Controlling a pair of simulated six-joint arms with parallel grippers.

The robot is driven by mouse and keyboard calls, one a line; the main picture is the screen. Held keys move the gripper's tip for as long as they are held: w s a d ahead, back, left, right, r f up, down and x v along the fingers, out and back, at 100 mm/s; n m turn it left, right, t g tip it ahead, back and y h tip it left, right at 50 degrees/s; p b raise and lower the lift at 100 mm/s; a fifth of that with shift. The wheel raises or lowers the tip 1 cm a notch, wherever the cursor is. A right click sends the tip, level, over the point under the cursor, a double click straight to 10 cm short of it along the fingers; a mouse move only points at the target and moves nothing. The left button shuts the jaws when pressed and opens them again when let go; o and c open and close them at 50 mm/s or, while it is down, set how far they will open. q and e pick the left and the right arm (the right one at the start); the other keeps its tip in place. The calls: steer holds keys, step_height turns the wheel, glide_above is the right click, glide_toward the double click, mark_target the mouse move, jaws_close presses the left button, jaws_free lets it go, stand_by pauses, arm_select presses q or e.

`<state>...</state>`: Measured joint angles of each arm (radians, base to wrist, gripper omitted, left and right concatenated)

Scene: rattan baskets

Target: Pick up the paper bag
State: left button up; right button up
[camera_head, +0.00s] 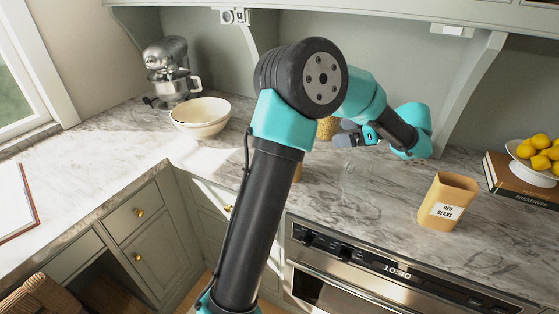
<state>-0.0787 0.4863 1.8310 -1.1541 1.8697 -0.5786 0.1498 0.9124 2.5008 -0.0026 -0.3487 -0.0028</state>
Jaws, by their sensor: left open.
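The paper bag (447,201) is an open-topped tan bag with a white "RED BEANS" label. It stands upright on the marble counter, right of the middle and near the front edge above the oven. My left arm crosses the middle of the view, and its left gripper (344,133) is farther back, up and to the left of the bag. The gripper points left, away from the bag, with its jaws open. It is apart from the bag, and the bag is not hidden. My right gripper is not in view.
A faint clear glass (355,179) stands left of the bag. A yellowish container (327,128) shows partly behind my left arm. Lemons (540,142) fill a white bowl on a book (520,181) at right. A cream bowl (201,117) and stand mixer (170,72) are at left.

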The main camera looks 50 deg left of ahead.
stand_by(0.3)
arm_select(q)
steer(key=x, duration=1.2)
steer(key=shift+s+a, duration=0.1)
steer(key=shift+a, duration=0.05)
steer(key=shift+x, duration=2.6)
steer(key=c, duration=1.3)
